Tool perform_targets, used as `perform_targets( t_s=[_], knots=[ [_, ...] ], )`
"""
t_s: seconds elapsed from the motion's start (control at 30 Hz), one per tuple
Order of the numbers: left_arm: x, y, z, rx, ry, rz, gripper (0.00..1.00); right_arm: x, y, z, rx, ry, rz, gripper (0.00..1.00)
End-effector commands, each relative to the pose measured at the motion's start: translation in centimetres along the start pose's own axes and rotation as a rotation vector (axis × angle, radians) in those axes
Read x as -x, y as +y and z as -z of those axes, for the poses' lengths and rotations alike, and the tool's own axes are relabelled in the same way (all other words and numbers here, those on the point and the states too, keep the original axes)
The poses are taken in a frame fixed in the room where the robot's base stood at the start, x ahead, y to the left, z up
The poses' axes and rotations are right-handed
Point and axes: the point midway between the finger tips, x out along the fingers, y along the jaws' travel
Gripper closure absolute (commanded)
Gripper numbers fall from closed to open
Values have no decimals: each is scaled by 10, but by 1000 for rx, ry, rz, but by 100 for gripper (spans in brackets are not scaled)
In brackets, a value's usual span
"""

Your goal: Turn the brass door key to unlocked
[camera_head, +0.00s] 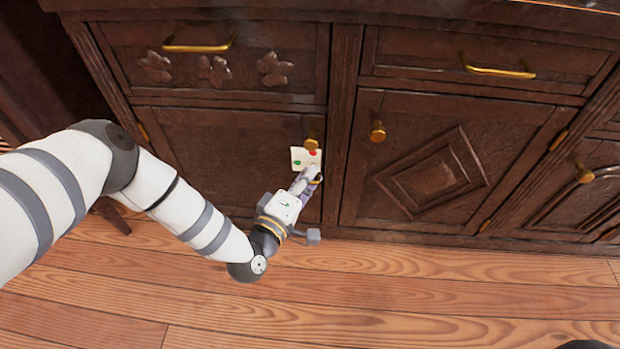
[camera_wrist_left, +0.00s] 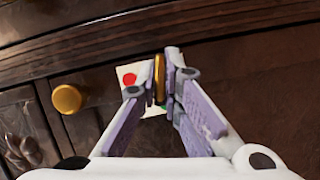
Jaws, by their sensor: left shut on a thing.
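The brass key (camera_wrist_left: 159,79) stands out of the left cabinet door (camera_head: 230,155) and looks like a narrow gold strip in the wrist view. A white card (camera_head: 299,154) with a red and a green dot is on the door behind it; the card (camera_wrist_left: 125,74) is partly hidden by a finger in the wrist view. My left gripper (camera_head: 314,181) is at the door's right edge, below the round brass knob (camera_head: 311,144). In the wrist view its fingers (camera_wrist_left: 161,88) are shut on the key from both sides. The keyhole is hidden.
The knob (camera_wrist_left: 67,99) is close to the left of my fingers in the wrist view. A neighbouring door has another brass knob (camera_head: 377,131). Drawers with brass handles (camera_head: 197,48) are above. The wooden floor (camera_head: 400,300) in front is clear.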

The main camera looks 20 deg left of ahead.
Motion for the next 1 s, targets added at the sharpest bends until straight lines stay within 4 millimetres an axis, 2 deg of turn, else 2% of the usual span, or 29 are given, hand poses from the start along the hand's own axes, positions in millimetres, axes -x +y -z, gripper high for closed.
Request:
perform_targets(
  t_s=[0.4, 1.0],
  knots=[
    [0, -2, -2, 179, -3, -71, 100, -10, 1, 3, 3, -28, -2, 60],
    [0, 0, -2, 209, -4, -85, 100, -11, 1, 3, 3, -31, -2, 60]
  ],
)
